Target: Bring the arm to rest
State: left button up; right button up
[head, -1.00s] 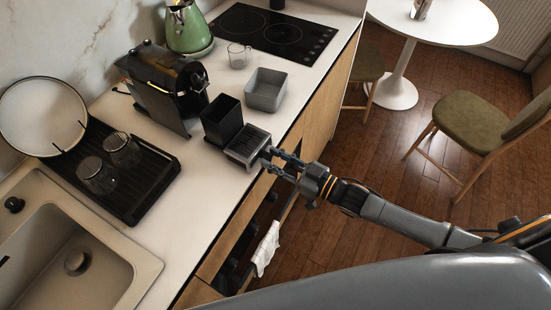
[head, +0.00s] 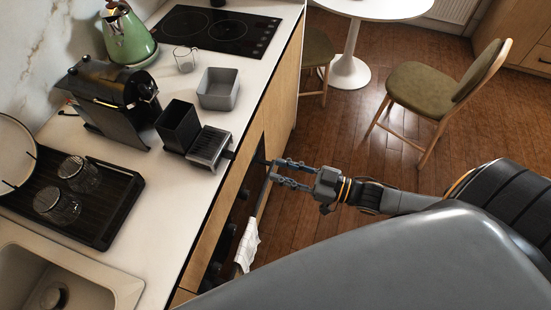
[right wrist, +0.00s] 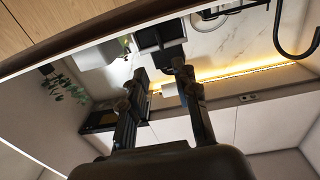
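My right gripper (head: 272,171) comes in from the right in the head view. Its two fingers are apart with nothing between them. My left gripper is in neither view.
On the counter (head: 178,210) stand a black box (head: 178,126), a grey bin (head: 218,90), a coffee machine (head: 105,98), a green kettle (head: 127,38) and a drying rack (head: 108,212). A white towel (head: 247,245) hangs below. A chair (head: 430,90) stands right; floor between is clear.

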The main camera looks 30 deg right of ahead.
dwell(0.4)
jog(key=s+d+f+m+g+h+b, duration=0.1)
jog(key=d+f+h, duration=0.2)
jog(key=f, duration=0.6)
jog(key=s+d+f+m+g+h, duration=0.1)
jog(key=d+f+m+h, duration=0.2)
jog(key=f, duration=0.6)
jog(key=s+d+f+g+h+b, duration=0.1)
jog(key=d+f+h, duration=0.25)
jog(key=f, duration=0.65)
jog(key=s+a+f+m+g+h+b, duration=0.1)
jog(key=s+f+m+g+h, duration=0.35)
jog(key=s+f, duration=1.15)
jog(key=s+a+f+n+g+y, duration=0.1)
jog(key=s+a+f+g, duration=0.1)
jog(key=s, duration=0.4)
jog(key=s+a+f+n+g+y, duration=0.1)
jog(key=s+a+f+g, duration=0.2)
jog(key=s, duration=0.3)
jog(key=shift+a+b, duration=0.35)
jog(key=shift+b, duration=0.05)
